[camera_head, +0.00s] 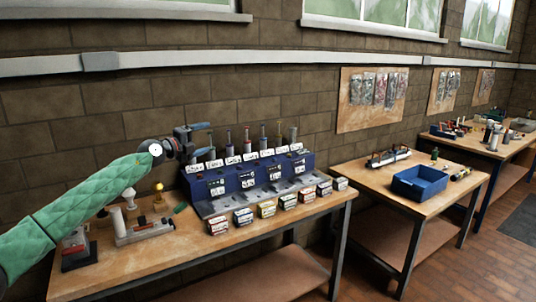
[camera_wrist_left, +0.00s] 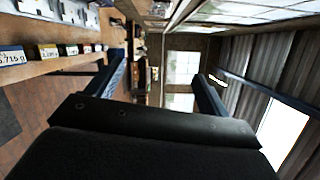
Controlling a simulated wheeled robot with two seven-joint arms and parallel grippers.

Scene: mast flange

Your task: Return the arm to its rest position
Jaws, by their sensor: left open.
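My left arm (camera_head: 75,212), in a green quilted sleeve, comes in from the left in the head view and reaches over the near workbench. Its gripper (camera_head: 203,139) is raised above the bench, close to the left end of the blue rack (camera_head: 232,183) in the picture. In the left wrist view the two blue fingers stand wide apart with nothing between them, so the left gripper (camera_wrist_left: 163,75) is open and empty. The wrist view looks sideways along the room. My right arm and gripper are not in view.
The near workbench (camera_head: 170,248) carries several small labelled boxes (camera_head: 265,209) before the rack, and a white-and-grey fixture (camera_head: 145,228) under my arm. Upright tools stand behind the rack. A second table (camera_head: 440,199) holds a blue bin (camera_head: 419,182). A brick wall runs behind.

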